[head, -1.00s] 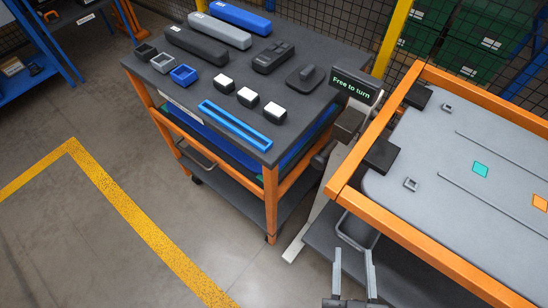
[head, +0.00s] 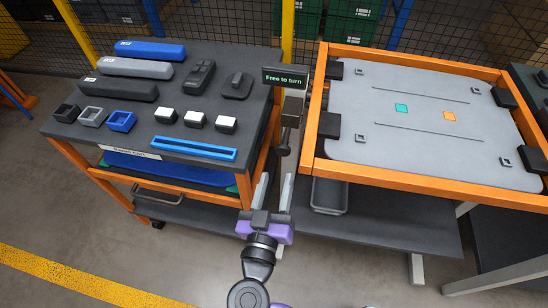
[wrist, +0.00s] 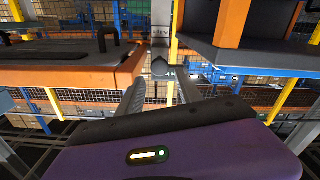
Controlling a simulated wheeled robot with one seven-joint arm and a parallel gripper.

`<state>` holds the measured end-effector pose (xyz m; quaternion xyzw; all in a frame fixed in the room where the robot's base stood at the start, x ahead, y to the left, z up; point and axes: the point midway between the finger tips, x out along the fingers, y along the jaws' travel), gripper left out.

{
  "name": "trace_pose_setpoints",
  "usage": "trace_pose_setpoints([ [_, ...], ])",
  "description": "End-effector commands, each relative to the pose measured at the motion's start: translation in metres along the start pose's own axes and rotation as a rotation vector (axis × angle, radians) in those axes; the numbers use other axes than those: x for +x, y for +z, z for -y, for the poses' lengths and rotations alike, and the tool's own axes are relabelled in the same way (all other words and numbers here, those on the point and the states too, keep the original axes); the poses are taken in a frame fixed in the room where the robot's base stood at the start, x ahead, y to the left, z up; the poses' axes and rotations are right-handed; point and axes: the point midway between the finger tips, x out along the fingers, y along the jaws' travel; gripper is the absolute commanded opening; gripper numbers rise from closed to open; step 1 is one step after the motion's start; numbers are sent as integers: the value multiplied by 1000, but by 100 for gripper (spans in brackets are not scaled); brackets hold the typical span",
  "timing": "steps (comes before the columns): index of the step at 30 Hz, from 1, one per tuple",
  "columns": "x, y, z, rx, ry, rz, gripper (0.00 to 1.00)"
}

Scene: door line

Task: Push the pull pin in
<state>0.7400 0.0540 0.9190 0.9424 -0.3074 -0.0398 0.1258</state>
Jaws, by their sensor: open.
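A small dark knob (head: 283,150), which looks like the pull pin, sits low on the post between the cart and the orange-framed table. In the wrist view a dark pointed knob (wrist: 160,68) stands out in front of the light post. I cannot tell how far the pin sticks out. A sign (head: 285,78) above it reads "Free to turn". My gripper (head: 277,180) is open and empty, below and in front of the knob. In the wrist view my two fingers (wrist: 160,86) stand either side of the line to the knob, apart from it.
The cart (head: 65,128) with boxes and a blue tray is close on the left. The orange-framed table (head: 425,185) is close on the right, with a grey bin (head: 328,196) below its front edge. The gap between them is narrow. Open floor (head: 120,235) lies front left.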

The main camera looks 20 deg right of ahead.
Motion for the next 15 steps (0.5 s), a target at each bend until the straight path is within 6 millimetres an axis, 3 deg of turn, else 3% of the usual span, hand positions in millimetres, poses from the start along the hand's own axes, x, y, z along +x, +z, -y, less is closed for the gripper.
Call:
trace_pose_setpoints([
  [15, 67, -1, 0, 2, -3, 1, 43],
])
